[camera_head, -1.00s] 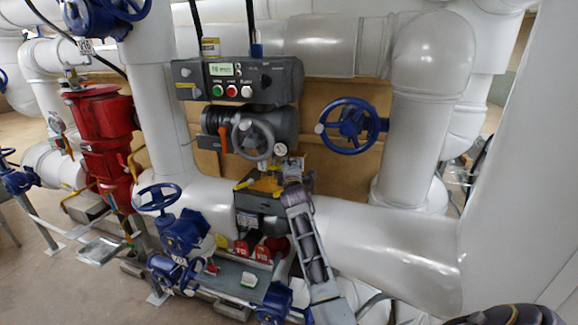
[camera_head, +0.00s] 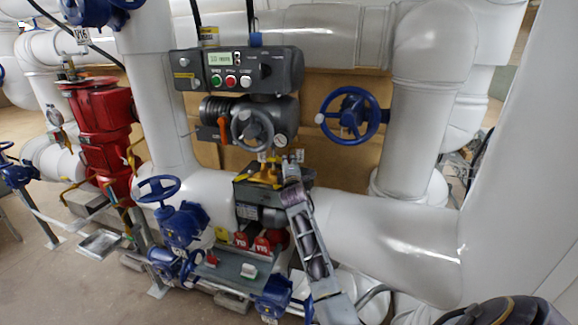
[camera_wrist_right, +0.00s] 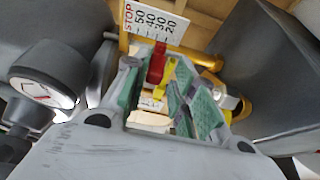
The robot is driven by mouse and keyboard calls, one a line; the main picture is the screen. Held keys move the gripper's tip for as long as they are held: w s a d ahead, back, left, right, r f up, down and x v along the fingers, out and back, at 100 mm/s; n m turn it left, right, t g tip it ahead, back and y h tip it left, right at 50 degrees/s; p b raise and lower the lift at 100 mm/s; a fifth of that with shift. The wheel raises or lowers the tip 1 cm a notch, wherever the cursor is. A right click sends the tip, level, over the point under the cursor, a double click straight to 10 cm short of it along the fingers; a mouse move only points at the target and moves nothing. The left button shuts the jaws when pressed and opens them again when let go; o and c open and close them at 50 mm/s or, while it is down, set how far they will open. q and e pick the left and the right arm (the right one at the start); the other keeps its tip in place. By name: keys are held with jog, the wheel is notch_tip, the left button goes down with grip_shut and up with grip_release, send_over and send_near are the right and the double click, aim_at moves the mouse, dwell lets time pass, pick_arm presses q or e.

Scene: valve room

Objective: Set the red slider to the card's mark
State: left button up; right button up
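In the right wrist view a white scale card (camera_wrist_right: 150,22) reads STOP, 50, 40, 30, 20. A red slider piece (camera_wrist_right: 157,64) sits just below its left-middle part, in front of a yellow bar (camera_wrist_right: 190,55). A smaller yellow piece (camera_wrist_right: 167,77) is beside the red one. My right gripper (camera_wrist_right: 160,72) has green pads apart on either side of these pieces; contact cannot be told. In the head view my right gripper (camera_head: 291,166) is at the yellow bracket (camera_head: 267,172) under the grey handwheel. The slider is too small to tell there. My left gripper is not seen.
A grey control box (camera_head: 237,70) with a small display and buttons is above the grey handwheel (camera_head: 252,130). A blue handwheel (camera_head: 352,115) is to the right. White pipes (camera_head: 390,225) are close around my right arm. Red tags (camera_head: 262,245) hang below.

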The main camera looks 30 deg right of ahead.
jog(key=shift+s, duration=0.1)
jog(key=v, duration=1.1)
jog(key=shift+s+a, duration=0.2)
jog(key=shift+s, duration=0.15)
jog(key=shift+f, duration=0.1)
dwell(0.6)
